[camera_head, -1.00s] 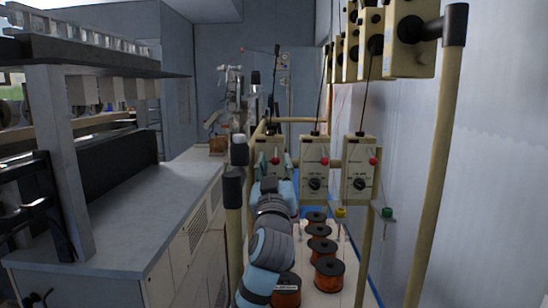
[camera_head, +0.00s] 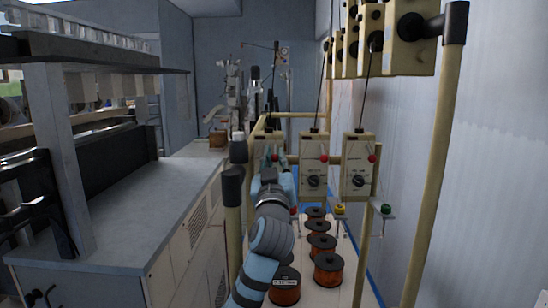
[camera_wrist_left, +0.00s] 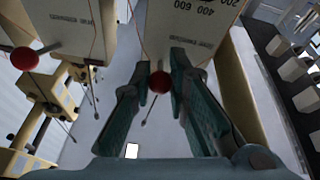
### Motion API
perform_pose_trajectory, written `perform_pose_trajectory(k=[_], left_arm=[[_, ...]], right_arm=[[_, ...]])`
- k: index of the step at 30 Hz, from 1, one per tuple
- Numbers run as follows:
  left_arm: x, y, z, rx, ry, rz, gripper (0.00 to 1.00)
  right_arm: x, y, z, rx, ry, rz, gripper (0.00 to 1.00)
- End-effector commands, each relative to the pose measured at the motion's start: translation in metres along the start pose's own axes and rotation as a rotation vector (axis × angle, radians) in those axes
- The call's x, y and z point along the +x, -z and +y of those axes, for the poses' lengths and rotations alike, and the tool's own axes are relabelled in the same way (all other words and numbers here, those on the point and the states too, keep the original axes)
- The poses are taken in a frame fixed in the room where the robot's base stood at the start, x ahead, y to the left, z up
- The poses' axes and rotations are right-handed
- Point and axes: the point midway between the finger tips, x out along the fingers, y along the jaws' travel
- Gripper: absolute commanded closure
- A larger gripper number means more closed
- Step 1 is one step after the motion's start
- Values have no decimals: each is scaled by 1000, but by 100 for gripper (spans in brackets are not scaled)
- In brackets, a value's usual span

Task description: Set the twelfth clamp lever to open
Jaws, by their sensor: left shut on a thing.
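Several cream tension boxes with dials and red-knobbed levers hang in a row in the head view. My left gripper (camera_head: 268,160) is in front of the leftmost near box (camera_head: 260,142) and covers much of it. In the left wrist view, the fingers (camera_wrist_left: 160,85) are shut on a red lever knob (camera_wrist_left: 160,82) below a cream box (camera_wrist_left: 190,28). I cannot tell which lever is the twelfth. The right gripper is not in view.
Copper wire spools (camera_head: 328,268) stand on the board below the boxes. A beige post (camera_head: 437,160) rises at the right, and a dark-capped post (camera_head: 233,220) stands left of my arm. A grey bench (camera_head: 120,235) fills the left.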

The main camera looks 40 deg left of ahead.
Motion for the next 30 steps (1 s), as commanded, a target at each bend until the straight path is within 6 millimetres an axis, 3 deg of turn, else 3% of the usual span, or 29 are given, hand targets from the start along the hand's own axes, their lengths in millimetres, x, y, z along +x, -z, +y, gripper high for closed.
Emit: perform_pose_trajectory(k=[12,30], left_arm=[[3,18,4,-4,48,-243,100],[12,37,7,-8,144,-724,100]], right_arm=[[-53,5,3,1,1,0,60],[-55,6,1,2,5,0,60]])
